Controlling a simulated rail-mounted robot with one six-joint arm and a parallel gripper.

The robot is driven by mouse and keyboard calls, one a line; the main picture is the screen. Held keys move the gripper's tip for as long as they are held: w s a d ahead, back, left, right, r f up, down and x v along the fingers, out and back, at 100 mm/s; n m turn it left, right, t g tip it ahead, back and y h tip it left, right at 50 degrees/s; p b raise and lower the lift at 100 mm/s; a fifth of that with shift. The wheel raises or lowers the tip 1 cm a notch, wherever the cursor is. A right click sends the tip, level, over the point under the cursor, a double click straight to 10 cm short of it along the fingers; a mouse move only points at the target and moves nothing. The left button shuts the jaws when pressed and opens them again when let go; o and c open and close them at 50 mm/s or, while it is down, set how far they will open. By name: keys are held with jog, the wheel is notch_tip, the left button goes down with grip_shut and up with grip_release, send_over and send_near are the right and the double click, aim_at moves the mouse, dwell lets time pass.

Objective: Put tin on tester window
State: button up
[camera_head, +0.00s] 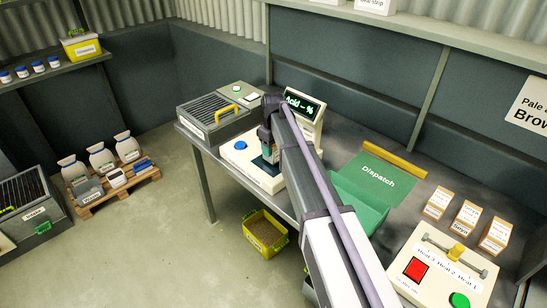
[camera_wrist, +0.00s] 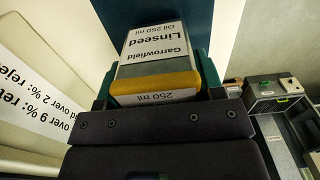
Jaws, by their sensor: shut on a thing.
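My gripper (camera_wrist: 163,60) is shut on a tin (camera_wrist: 155,84) in the wrist view. The tin has a white label reading "Garrowfield Linseed Oil 250 ml" and a yellow band, with a teal finger on each side. In the head view my gripper (camera_head: 268,140) points down over the acid tester (camera_head: 262,177), a white box with a blue button and an "Acid – %" display (camera_head: 302,106). I cannot tell whether the tin touches the tester.
A grey grilled machine (camera_head: 215,112) with a yellow handle stands left of the tester. A green Dispatch tray (camera_head: 357,200) lies to the right. Several small cartons (camera_head: 467,216) and a heater control box (camera_head: 437,272) are farther right. A yellow bin (camera_head: 265,231) sits below the bench.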

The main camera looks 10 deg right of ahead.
jog(key=shift+f, duration=0.7)
jog(key=o, duration=1.1)
jog(key=shift+r, duration=0.1)
notch_tip(320, 180, up, 12)
jog(key=p, duration=1.2)
jog(key=shift+r+p, duration=0.25)
jog(key=shift+p, duration=0.1)
jog(key=s+m, duration=0.6)
jog(key=s, duration=2.5)
jog(key=shift+f+m, duration=0.15)
jog(key=shift+m, duration=0.15)
jog(key=shift+s, duration=0.1)
